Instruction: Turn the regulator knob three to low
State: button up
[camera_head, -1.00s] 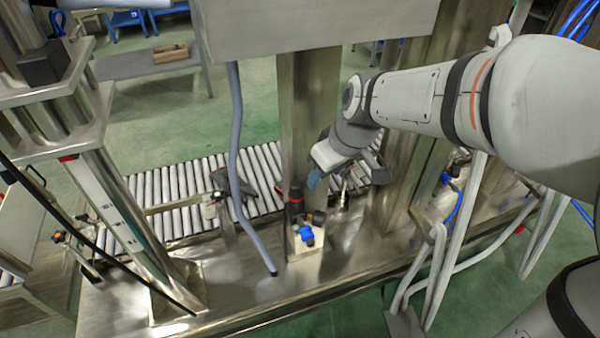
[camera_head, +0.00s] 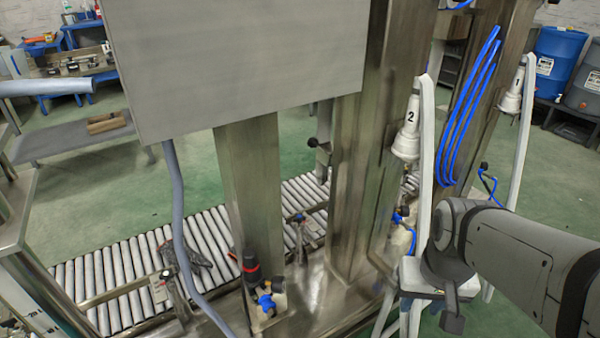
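A regulator with a black knob and a red ring (camera_head: 250,267) stands at the foot of the front steel column, with a blue fitting (camera_head: 266,302) beside it. Similar small regulators with black knobs sit farther back, one by the middle column (camera_head: 399,216) and one at the far right (camera_head: 484,167). No number on any knob is readable. My gripper (camera_head: 440,300) is at the lower right, well right of the red-ringed knob and apart from it. Its fingers are mostly hidden by my wrist, so their opening is unclear.
White lances marked 2 (camera_head: 408,130) and 1 (camera_head: 514,90) hang on the columns, with pale hoses below. A large grey box (camera_head: 235,60) hangs above the front column. A grey hose (camera_head: 178,230) hangs left of the column, before the roller conveyor (camera_head: 85,290).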

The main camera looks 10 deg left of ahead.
aim_at(249, 256)
jog(key=z, duration=0.8)
jog(key=k, duration=1.5)
jog(key=u, duration=1.35)
jog(key=i, duration=1)
jog(key=u, duration=0.05)
